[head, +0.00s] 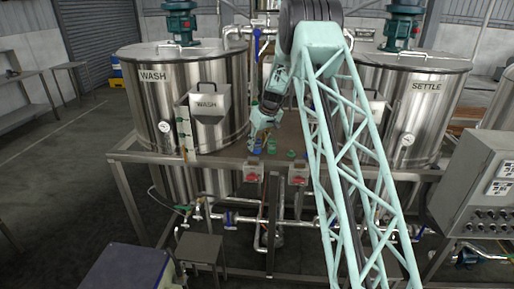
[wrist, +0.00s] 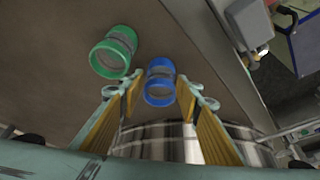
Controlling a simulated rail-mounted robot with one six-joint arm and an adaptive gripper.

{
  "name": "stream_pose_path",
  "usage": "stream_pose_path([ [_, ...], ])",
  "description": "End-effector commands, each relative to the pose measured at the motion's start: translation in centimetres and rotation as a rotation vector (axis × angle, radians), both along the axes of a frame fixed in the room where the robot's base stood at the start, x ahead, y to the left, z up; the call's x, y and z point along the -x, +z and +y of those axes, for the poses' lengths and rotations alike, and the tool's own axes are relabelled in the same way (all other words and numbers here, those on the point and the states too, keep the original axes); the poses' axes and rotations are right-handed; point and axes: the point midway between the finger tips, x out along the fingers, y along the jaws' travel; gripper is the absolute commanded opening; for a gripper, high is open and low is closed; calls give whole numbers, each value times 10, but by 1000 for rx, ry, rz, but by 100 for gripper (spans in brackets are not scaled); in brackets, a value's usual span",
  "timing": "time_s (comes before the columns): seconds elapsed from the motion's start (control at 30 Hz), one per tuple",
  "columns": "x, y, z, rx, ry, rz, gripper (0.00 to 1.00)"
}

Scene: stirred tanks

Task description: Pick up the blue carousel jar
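The blue jar (wrist: 160,82) shows in the wrist view as a blue-rimmed cylinder with a clear or grey middle, on a brown surface. It appears between and just past the tips of my gripper (wrist: 158,92). The gripper is open, with a yellow-padded finger on each side of the jar's near end. I cannot tell whether either finger touches it. In the head view my gripper (head: 261,122) points down over the deck between the tanks, and small blue items (head: 257,147) show just below it.
A green jar (wrist: 113,50) stands close to the blue one, and a green item (head: 291,154) shows in the head view. The WASH tank (head: 150,110) is left and the SETTLE tank (head: 425,105) right. A WASH-labelled steel box (head: 208,120) stands near my gripper.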

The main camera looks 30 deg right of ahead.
Motion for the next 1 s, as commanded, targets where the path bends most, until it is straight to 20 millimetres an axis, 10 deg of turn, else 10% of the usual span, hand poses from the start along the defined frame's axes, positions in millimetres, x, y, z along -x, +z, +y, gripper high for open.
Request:
stream_pose_path([
  [1.0, 0, 1, 0, 0, 0, 0, 14],
])
